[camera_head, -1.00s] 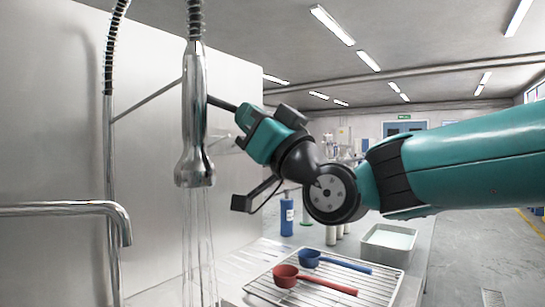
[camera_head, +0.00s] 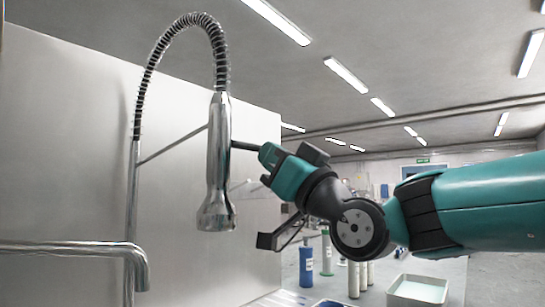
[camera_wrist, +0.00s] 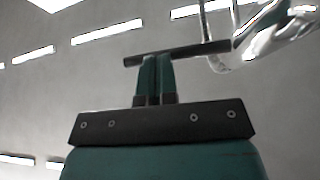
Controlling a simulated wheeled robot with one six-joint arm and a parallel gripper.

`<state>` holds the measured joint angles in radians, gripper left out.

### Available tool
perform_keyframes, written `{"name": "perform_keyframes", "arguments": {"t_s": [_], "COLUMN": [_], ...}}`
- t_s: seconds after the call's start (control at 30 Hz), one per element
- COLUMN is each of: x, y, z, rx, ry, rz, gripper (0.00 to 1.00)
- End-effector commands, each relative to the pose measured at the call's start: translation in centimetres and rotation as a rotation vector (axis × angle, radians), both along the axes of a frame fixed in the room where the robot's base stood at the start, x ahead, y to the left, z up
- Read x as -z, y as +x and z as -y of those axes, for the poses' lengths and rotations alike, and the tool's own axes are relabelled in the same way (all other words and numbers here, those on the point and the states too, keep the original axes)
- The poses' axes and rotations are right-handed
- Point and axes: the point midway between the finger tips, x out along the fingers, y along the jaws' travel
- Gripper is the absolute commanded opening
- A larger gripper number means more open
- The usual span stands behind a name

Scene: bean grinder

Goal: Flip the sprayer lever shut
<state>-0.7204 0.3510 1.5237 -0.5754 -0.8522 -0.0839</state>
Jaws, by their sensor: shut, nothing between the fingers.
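The sprayer (camera_head: 217,165) is a chrome head hanging upright at left of centre in the head view. Its lever (camera_head: 243,146) is a dark bar sticking out to the right. In the wrist view the lever (camera_wrist: 195,51) crosses just beyond the fingertips, and part of the blurred chrome sprayer (camera_wrist: 270,32) shows at the upper right. My gripper (camera_wrist: 155,58) is shut and empty, its fingertips at the lever; I cannot tell whether they touch. In the head view my gripper (camera_head: 267,153) is right of the sprayer. No water shows below the sprayer.
A coiled spring hose (camera_head: 160,48) arches above the sprayer, with a thin brace (camera_head: 172,145) to the upright pipe. A chrome spout (camera_head: 70,247) is at the lower left. A blue bottle (camera_head: 306,266) and a white tray (camera_head: 417,290) stand lower right. A pale wall panel is behind.

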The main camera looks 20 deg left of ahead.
Motion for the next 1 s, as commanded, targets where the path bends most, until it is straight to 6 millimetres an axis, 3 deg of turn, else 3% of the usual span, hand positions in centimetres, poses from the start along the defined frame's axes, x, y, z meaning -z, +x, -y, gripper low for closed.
{"name": "perform_keyframes", "arguments": {"t_s": [0.43, 0.7, 1.0], "x": [3.2, 6.3, 7.8], "y": [-1.3, -3.0, -4.0], "z": [2.4, 7.6, 10.1], "rx": [-0.015, -0.011, -0.014], "ry": [0.001, 0.0, 0.0], "rz": [0.001, -0.001, 0.0], "gripper": [0.0, 0.0, 0.0]}}
